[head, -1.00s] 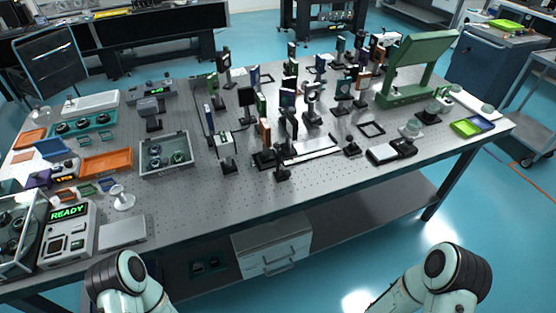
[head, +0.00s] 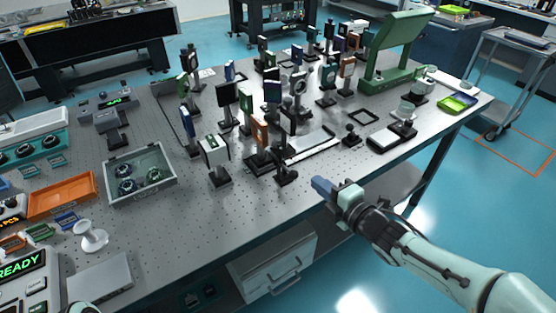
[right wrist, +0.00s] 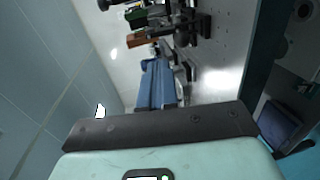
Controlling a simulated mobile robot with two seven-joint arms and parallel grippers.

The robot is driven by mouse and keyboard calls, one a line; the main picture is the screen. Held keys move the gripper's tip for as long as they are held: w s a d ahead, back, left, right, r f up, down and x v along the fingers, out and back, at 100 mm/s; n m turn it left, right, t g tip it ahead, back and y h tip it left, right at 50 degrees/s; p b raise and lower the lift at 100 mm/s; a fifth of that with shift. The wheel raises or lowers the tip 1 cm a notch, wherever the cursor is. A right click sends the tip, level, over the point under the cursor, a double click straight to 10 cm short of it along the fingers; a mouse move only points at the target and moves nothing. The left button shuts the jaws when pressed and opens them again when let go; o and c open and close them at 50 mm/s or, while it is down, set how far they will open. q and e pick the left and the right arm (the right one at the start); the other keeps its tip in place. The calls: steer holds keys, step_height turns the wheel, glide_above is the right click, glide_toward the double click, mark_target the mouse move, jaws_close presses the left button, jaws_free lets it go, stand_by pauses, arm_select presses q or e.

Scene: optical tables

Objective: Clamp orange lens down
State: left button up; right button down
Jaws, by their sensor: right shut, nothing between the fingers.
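An orange-framed optic (head: 259,132) stands upright on a dark base among the mounts near the middle of the table. Another orange-brown framed optic (head: 347,67) stands farther back. Which one is the task's lens I cannot tell. A small black mount or clamp (head: 286,176) stands in front of the nearer one. My right gripper (head: 318,185) is shut and empty, at the table's front edge, to the right of that black piece and apart from it. Its blue fingers (right wrist: 157,82) show together in the right wrist view, with an orange piece (right wrist: 138,41) beyond.
Several dark post mounts crowd the table's middle. A grey tray (head: 187,192) with round parts, an orange tray (head: 62,197) and a white spool-like piece (head: 91,237) are at left. A green stand (head: 398,45) rises at back right. The front table strip is mostly clear.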

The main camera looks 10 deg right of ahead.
steer(key=shift+r, duration=0.2)
steer(key=b+x, duration=0.2)
steer(key=x, duration=1.2)
arm_select(q)
steer(key=shift+w+a+f+t, duration=0.2)
steer(key=shift+w+f, duration=0.3)
steer(key=shift+f, duration=0.05)
steer(key=shift+w+a+f+t, duration=0.2)
steer(key=shift+w+f, duration=0.3)
steer(key=shift+f, duration=0.05)
steer(key=shift+r, duration=0.1)
arm_select(e)
steer(key=shift+s, duration=0.1)
